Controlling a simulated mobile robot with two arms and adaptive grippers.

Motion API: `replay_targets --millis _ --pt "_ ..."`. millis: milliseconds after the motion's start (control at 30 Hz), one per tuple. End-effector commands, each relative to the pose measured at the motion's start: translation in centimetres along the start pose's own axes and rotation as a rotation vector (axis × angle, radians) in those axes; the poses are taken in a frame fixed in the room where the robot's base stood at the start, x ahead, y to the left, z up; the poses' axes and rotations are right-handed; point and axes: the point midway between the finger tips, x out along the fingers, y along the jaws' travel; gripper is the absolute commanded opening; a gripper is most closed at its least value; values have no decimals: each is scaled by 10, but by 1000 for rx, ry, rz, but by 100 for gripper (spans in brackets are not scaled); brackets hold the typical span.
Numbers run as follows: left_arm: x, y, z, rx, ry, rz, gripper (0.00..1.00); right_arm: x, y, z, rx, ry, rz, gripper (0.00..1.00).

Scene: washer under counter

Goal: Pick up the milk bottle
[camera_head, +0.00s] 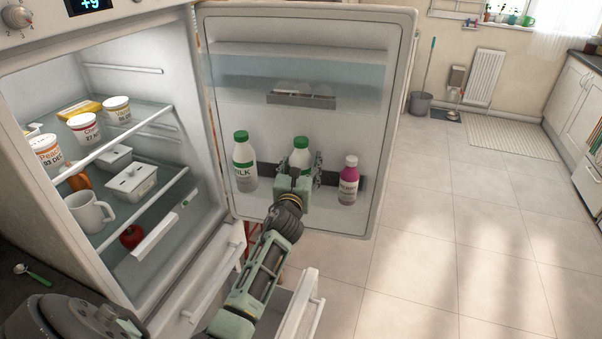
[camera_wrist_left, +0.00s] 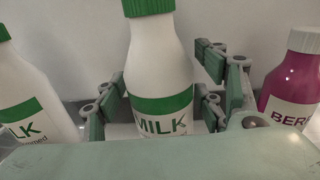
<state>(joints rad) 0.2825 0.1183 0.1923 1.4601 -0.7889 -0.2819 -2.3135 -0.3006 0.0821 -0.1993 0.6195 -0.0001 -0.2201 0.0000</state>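A white milk bottle with a green cap and green label band (camera_head: 301,147) stands upright in the open fridge door's lower shelf; it also shows in the middle of the left wrist view (camera_wrist_left: 160,70). My left gripper (camera_head: 299,172) reaches into the door from the front, with one finger on each side of this bottle. Its fingers look open around the bottle, with a gap at the right side; contact on the left is unclear. The gripper hides the bottle's lower part in the head view. My right gripper is in neither view.
A second milk bottle (camera_head: 243,163) stands to the left and a magenta berry bottle (camera_head: 348,182) to the right, both close to the fingers. An egg holder (camera_head: 301,100) is above. The fridge door (camera_head: 395,120) is wide open; open floor lies to the right.

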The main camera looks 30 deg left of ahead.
Motion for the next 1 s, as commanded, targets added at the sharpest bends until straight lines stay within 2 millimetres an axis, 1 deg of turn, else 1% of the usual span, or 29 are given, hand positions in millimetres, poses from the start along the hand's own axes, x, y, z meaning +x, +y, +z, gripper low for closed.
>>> replay_targets --millis 33,67,633,667,1000 --pt "0 0 0 0 0 0 56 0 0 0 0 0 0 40" --pt "0 0 0 0 0 0 53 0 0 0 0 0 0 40" --pt "0 0 0 0 0 0 4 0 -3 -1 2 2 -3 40" --pt "0 0 3 0 -6 -1 3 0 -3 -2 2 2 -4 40" --pt "-1 0 6 3 -8 -2 3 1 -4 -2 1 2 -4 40"
